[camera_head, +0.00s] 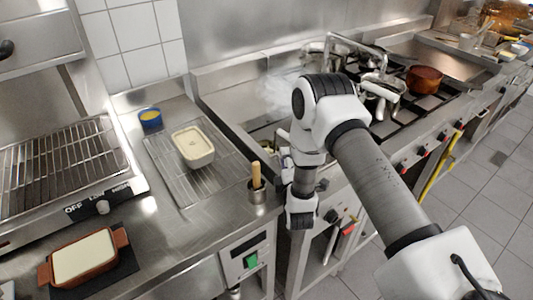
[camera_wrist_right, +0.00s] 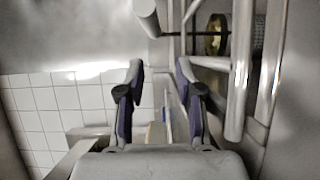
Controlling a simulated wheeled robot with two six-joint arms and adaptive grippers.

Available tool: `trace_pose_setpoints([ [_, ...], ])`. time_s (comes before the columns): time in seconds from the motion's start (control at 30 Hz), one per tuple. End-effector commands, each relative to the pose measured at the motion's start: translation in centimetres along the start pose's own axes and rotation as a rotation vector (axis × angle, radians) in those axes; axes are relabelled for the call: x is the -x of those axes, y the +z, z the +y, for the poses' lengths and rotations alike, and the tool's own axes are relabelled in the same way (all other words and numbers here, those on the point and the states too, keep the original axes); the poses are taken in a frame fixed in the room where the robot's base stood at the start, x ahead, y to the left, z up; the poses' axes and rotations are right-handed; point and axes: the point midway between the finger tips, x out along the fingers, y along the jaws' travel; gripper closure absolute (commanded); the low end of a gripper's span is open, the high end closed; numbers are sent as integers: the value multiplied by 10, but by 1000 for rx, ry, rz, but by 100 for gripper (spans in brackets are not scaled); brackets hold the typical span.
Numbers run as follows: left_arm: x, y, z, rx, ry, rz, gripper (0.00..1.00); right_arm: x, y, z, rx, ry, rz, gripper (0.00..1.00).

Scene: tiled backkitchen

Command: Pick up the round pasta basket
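My right arm reaches in from the right in the head view, and its wrist and gripper (camera_head: 290,163) hang at the front edge of the sunken steel basin (camera_head: 222,105). The arm covers much of this area. In the right wrist view the two fingers of the right gripper (camera_wrist_right: 158,98) stand apart with a clear gap and nothing held between them. I cannot make out the round pasta basket with certainty. A dark mesh-like round shape with a brassy ring (camera_wrist_right: 215,36) shows at the top right of the wrist view, but I cannot tell what it is. My left gripper is not in view.
A cream tub (camera_head: 193,146) stands on a wire rack left of the basin, near a blue cup (camera_head: 150,120). A wooden-handled tool stands in a metal holder (camera_head: 257,194) at the counter edge. Steam rises behind my arm. A copper pot (camera_head: 424,79) stands on the stove.

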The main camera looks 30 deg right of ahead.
Motion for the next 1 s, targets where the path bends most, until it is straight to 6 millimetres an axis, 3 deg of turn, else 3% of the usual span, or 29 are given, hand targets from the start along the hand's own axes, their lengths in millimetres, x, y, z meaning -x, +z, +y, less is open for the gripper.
trace_pose_setpoints([
  [0.1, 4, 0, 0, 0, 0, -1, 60, -12, 0, 2, -1, 4, -2, 64],
  [0.3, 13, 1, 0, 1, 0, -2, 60, -56, 0, 9, -3, 17, -2, 64],
  [0.47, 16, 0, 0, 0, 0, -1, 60, -73, 0, 5, -1, 10, -1, 64],
  [0.7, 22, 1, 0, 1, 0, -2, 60, -113, 1, 2, 0, 3, -1, 64],
  [0.97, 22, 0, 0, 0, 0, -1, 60, -120, 0, 0, 0, 0, 0, 64],
  [1.0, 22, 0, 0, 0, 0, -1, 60, -120, 0, 0, 0, 0, 0, 72],
])
